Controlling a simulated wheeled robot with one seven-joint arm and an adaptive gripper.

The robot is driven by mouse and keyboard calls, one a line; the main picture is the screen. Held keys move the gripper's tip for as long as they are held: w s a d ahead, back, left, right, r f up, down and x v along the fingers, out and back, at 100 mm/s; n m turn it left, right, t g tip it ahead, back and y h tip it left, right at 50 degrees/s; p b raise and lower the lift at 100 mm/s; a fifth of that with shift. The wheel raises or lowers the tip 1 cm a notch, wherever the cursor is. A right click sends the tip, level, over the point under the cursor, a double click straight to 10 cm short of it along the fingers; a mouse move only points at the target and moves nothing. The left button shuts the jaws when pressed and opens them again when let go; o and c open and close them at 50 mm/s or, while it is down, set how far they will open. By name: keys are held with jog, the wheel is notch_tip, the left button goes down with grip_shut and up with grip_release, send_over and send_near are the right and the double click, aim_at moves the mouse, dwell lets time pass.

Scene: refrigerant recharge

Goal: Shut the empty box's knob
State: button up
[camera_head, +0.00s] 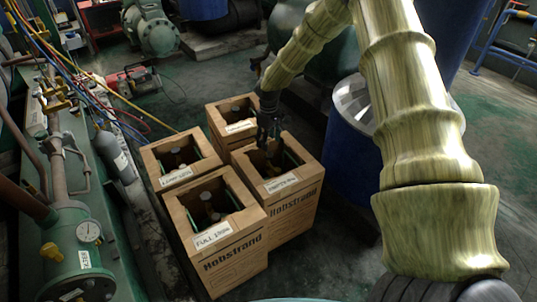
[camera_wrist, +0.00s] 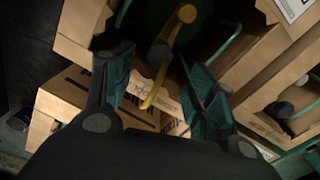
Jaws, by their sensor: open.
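The box whose label seems to read "empty" (camera_head: 292,208) is the right one of a cluster of open cardboard boxes in the head view. My gripper (camera_head: 268,132) points down at its open top. In the wrist view my gripper (camera_wrist: 158,98) has its two teal-padded fingers spread apart. A yellow lever-like knob (camera_wrist: 154,88) shows in the gap between the fingers, joined to a dark stem with a yellow end at the top. I cannot tell whether a finger touches it. The cylinder below is dark and mostly hidden.
The box labelled "full" (camera_head: 234,248) stands in front, with another box (camera_head: 168,176) at left and one behind (camera_head: 222,128). A blue drum (camera_head: 345,160) stands close on the right. Green pipework with a gauge (camera_head: 89,231) runs along the left. Open floor lies behind the boxes.

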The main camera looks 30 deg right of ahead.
aim_at(268, 154)
notch_tip(268, 154, down, 7)
jog(key=shift+r+b, duration=0.1)
jog(key=shift+b, duration=0.65)
jog(key=c, duration=1)
jog(key=shift+p, duration=0.3)
jog(key=shift+c, duration=0.2)
